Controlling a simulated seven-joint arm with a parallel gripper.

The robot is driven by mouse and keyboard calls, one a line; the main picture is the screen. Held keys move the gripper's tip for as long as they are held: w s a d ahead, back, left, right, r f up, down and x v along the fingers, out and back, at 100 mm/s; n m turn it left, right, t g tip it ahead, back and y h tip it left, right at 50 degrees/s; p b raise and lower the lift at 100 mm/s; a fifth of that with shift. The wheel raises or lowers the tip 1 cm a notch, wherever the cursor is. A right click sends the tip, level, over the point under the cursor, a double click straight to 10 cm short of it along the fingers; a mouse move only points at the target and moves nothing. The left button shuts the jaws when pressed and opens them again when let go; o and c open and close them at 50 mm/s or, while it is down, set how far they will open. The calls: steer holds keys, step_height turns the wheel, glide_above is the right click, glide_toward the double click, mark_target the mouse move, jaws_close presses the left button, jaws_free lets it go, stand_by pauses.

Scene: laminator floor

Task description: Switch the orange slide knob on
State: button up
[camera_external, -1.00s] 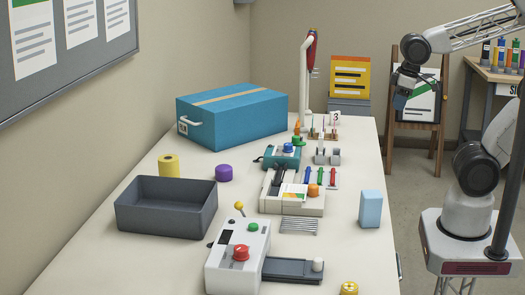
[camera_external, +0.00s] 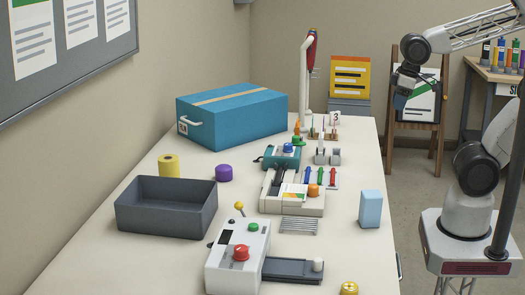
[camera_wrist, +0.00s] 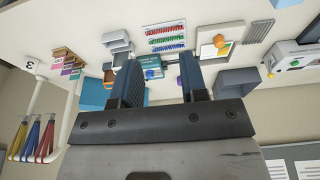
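An orange knob (camera_external: 313,190) sits on the right part of a cream-white machine (camera_external: 294,208) with dark slots and a coloured sheet, in the middle of the table. In the wrist view an orange knob (camera_wrist: 219,41) shows on a white unit beside a coloured sheet. Another small orange piece (camera_external: 297,128) stands farther back, by a green one. I cannot tell the knob's slide position. My gripper (camera_external: 400,101) hangs high to the right of the table, far from the knob. In the wrist view my gripper (camera_wrist: 160,80) has its two fingers apart with nothing held between them.
A grey bin (camera_external: 165,222), a blue box (camera_external: 232,117) and a white machine with a red button (camera_external: 240,268) stand on the table (camera_external: 345,255). A light blue block (camera_external: 371,208) stands near the right edge. The air between my gripper and the table looks clear.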

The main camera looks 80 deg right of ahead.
steer(key=c, duration=0.5)
steer(key=shift+w+d+f, duration=0.1)
steer(key=shift+w+d, duration=0.1)
steer(key=shift+w, duration=0.05)
jaws_close()
steer(key=w+d+f+n+t+h, duration=0.25)
steer(key=w+n+t, duration=0.4)
steer(key=w, duration=0.75)
steer(key=a+f+n+g+y, duration=0.4)
steer(key=a+f+n+y, duration=0.4)
steer(key=a+f+n, duration=0.4)
steer(key=shift+s+a, duration=0.25)
steer(key=shift+s, duration=0.05)
steer(key=shift+f, duration=0.1)
